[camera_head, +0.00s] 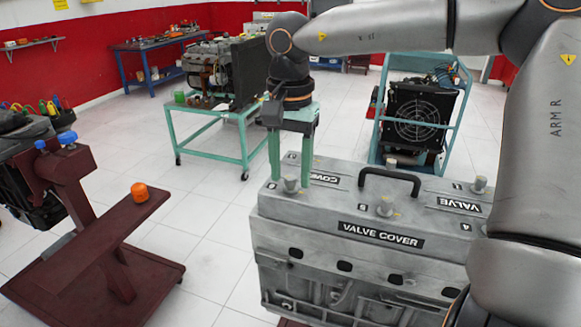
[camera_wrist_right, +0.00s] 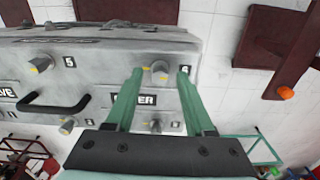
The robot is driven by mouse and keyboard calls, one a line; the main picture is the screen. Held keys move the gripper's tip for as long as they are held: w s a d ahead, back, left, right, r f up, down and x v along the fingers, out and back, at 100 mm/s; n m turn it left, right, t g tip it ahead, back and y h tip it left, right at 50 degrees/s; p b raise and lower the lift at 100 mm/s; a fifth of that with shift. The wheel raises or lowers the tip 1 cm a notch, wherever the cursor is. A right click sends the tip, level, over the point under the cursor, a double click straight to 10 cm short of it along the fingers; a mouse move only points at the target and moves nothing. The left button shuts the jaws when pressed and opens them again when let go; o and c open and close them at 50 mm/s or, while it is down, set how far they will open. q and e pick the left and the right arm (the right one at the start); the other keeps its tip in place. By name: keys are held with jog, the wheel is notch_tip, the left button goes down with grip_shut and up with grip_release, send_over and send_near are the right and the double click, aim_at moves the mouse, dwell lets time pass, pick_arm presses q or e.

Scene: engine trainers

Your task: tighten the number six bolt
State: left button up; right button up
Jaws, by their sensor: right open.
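The grey valve cover (camera_head: 330,208) sits on the engine at the lower right of the head view, and it fills the upper left of the right wrist view (camera_wrist_right: 110,50). Grey bolts with yellow marks stand on it. My right gripper (camera_head: 291,182) points down over its left front corner, open. Its green fingers stand on either side of a corner bolt (camera_wrist_right: 160,73), with gaps visible in the right wrist view. The bolt (camera_wrist_right: 41,62) beside the "5" label is farther left. My left gripper is not in view.
A black handle (camera_head: 390,175) arches from the cover, with another bolt (camera_head: 386,206) in front of it. A dark red stand (camera_head: 110,240) with an orange knob (camera_head: 139,191) is at the left. A green table (camera_head: 215,112) with an engine stands behind. White floor lies between.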

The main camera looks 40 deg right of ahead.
grip_shut()
dwell(0.4)
